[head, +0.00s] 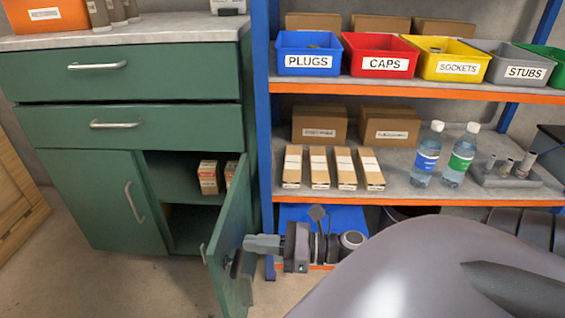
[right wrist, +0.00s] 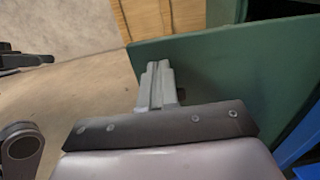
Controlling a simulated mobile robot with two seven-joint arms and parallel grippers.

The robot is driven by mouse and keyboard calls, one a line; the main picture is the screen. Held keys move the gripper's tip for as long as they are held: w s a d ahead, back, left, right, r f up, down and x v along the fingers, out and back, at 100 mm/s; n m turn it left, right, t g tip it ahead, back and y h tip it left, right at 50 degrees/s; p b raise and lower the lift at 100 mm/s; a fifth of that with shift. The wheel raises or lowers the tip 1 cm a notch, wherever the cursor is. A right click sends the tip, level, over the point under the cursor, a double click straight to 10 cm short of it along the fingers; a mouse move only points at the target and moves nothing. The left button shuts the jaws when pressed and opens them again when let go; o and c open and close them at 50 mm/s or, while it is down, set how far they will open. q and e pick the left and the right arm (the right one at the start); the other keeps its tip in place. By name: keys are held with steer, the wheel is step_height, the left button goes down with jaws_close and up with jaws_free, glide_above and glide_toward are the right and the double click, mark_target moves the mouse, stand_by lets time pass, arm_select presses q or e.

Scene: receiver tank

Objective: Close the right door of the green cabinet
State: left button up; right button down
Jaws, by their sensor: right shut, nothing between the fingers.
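The green cabinet (head: 130,128) stands at the left in the head view, with two drawers above and two doors below. Its left door (head: 100,195) is shut. Its right door (head: 232,225) stands wide open, swung out toward me, and shows small boxes inside. My right gripper (head: 250,243) is at the outer face of the right door, near its free edge and handle. In the right wrist view my gripper (right wrist: 157,75) is shut and empty, its fingers overlapping the green door (right wrist: 225,65); I cannot tell whether they touch it. My left gripper is not in view in the head view.
A blue and orange shelf rack (head: 430,95) stands right of the cabinet, with labelled bins, cartons and two bottles (head: 427,155). A wooden crate (head: 15,200) is at the far left. The floor (head: 100,280) before the cabinet is clear.

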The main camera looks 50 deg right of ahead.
mark_target(221, 241)
steer(key=x, duration=0.4)
steer(key=shift+w+a, duration=0.15)
steer(key=shift+a, duration=0.1)
